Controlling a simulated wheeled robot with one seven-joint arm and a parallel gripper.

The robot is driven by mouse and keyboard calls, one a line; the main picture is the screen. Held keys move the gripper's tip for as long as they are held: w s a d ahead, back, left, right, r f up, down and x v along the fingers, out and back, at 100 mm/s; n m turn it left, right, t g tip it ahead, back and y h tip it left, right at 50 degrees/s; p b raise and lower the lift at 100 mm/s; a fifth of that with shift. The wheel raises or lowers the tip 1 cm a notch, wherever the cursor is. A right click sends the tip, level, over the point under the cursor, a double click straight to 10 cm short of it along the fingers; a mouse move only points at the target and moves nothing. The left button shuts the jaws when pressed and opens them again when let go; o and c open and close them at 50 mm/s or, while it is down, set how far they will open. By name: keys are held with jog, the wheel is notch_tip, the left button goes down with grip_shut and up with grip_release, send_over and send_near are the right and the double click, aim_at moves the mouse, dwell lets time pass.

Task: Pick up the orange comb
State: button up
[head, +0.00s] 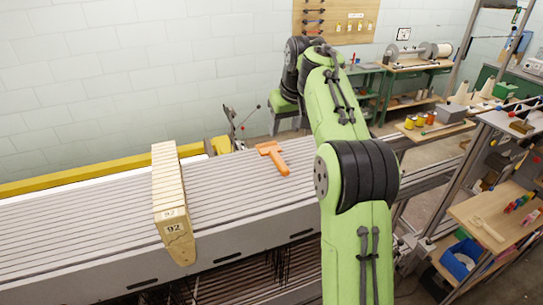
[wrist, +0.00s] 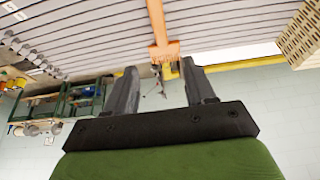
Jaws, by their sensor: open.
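The orange comb (head: 272,157) lies on the grey slatted surface in the head view. It has a wide head at the back left and a handle towards the front right. In the wrist view the comb (wrist: 159,30) is at the top centre, its wide head nearest my fingers. My gripper (wrist: 159,76) is open and empty. In the wrist picture its two grey fingers point towards the comb, one on each side of the head's line, with the comb beyond the tips. I see no contact. In the head view my arm covers part of the area right of the comb.
A long wooden block (head: 167,190) marked 92 lies across the slats (head: 80,225) left of the comb. A yellow beam (head: 90,178) runs behind the slats. A workbench with thread spools (head: 420,119) stands at the right. The slats between block and comb are clear.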

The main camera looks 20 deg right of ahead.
aim_at(276, 155)
jog(key=b+x, duration=0.1)
jog(key=x, duration=1.2)
jog(key=shift+a, duration=0.1)
jog(key=shift+s+r, duration=0.1)
jog(key=shift+c, duration=0.4)
grip_shut()
